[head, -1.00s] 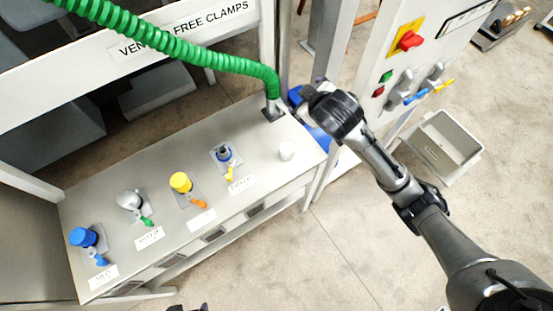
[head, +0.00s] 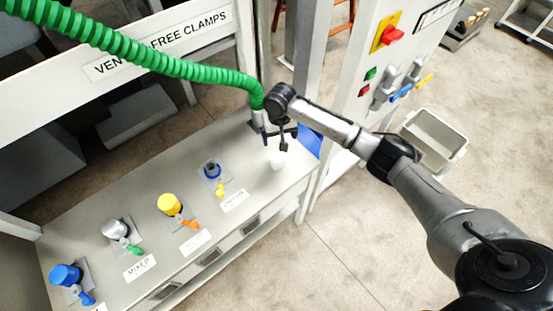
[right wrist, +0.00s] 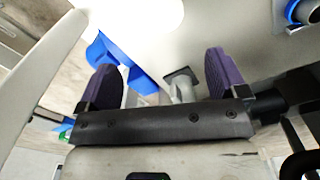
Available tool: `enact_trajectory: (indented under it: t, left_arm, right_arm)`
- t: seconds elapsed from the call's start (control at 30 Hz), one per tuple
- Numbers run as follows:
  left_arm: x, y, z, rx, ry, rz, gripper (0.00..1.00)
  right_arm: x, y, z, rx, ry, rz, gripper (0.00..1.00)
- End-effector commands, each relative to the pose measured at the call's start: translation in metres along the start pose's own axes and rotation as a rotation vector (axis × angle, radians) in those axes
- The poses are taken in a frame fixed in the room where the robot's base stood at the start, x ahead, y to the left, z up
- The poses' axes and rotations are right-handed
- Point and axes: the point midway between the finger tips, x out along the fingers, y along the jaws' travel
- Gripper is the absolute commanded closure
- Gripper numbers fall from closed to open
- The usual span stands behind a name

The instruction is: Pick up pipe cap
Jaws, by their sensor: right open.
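The white pipe cap (head: 277,162) stands on the right end of the grey bench in the head view. My right gripper (head: 280,139) is open and empty just above and behind the cap, pointing down toward the bench. In the right wrist view the two purple fingers of my right gripper (right wrist: 165,80) are spread apart with nothing between them. A bright white rounded shape, probably the cap (right wrist: 150,14), shows at the top edge there, cut off by the frame. My left gripper is not in view.
The green hose (head: 180,65) comes down to the bench close to my right gripper. A switch panel (head: 385,60) stands to the right.

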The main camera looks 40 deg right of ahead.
Motion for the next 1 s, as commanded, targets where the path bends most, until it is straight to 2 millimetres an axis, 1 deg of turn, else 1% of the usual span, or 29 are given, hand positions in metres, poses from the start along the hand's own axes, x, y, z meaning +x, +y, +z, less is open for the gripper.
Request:
enact_trajectory:
  t: [0.03, 0.1, 0.33, 0.5, 0.7, 1.0]
  left_arm:
    - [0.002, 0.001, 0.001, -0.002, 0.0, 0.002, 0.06]
    - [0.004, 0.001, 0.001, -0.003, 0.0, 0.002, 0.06]
    - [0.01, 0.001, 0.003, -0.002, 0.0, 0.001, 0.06]
    - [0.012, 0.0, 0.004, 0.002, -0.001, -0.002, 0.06]
    - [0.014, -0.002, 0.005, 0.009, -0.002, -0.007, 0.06]
    - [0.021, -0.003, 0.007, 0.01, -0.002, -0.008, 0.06]
  right_arm:
    - [0.01, 0.0, 0.001, 0.004, -0.003, 0.001, 0.09]
    - [0.023, 0.0, 0.001, 0.006, -0.004, 0.002, 0.09]
    - [0.06, 0.0, 0.001, 0.004, -0.001, 0.002, 0.09]
    - [0.075, -0.001, 0.001, 0.003, 0.001, 0.001, 0.09]
    - [0.083, -0.002, 0.002, 0.002, 0.001, 0.001, 0.09]
    - [0.121, -0.005, 0.006, 0.003, 0.0, 0.002, 0.09]
